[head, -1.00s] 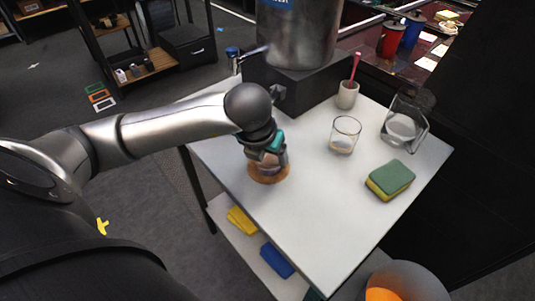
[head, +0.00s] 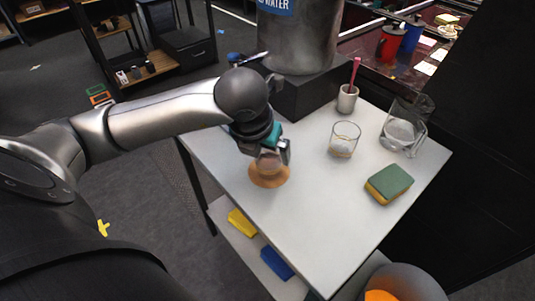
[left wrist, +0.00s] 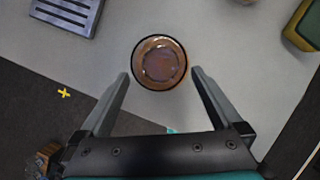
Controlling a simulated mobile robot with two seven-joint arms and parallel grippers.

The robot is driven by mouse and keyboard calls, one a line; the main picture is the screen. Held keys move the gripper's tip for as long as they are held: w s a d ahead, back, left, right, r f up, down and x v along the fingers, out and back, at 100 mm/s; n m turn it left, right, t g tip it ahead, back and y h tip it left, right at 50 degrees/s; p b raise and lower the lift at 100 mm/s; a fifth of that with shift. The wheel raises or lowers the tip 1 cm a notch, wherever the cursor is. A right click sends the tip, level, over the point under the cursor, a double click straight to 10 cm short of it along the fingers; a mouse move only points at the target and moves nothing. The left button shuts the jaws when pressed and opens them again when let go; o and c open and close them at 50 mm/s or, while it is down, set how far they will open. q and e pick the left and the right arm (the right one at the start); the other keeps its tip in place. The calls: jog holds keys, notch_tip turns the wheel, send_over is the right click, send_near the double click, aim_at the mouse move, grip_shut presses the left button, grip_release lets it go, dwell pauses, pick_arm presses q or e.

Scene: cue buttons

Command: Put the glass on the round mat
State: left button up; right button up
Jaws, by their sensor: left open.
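A clear glass (head: 268,160) stands on the round cork-brown mat (head: 268,179), on the white table's left part. In the left wrist view the glass (left wrist: 160,62) shows from above as a dark-rimmed circle, with brown seen through it. My left gripper (head: 272,150) is open just above the glass. In the wrist view its fingers lie to either side of the glass, apart from it. A second clear glass (head: 344,139) stands further right on the table. My right gripper is not in view.
A metal water dispenser (head: 298,40) on a dark base is at the back. The table's front part is bare.

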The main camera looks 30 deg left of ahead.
pick_arm(q)
jog(key=p+v, duration=0.1)
jog(key=v, duration=0.6)
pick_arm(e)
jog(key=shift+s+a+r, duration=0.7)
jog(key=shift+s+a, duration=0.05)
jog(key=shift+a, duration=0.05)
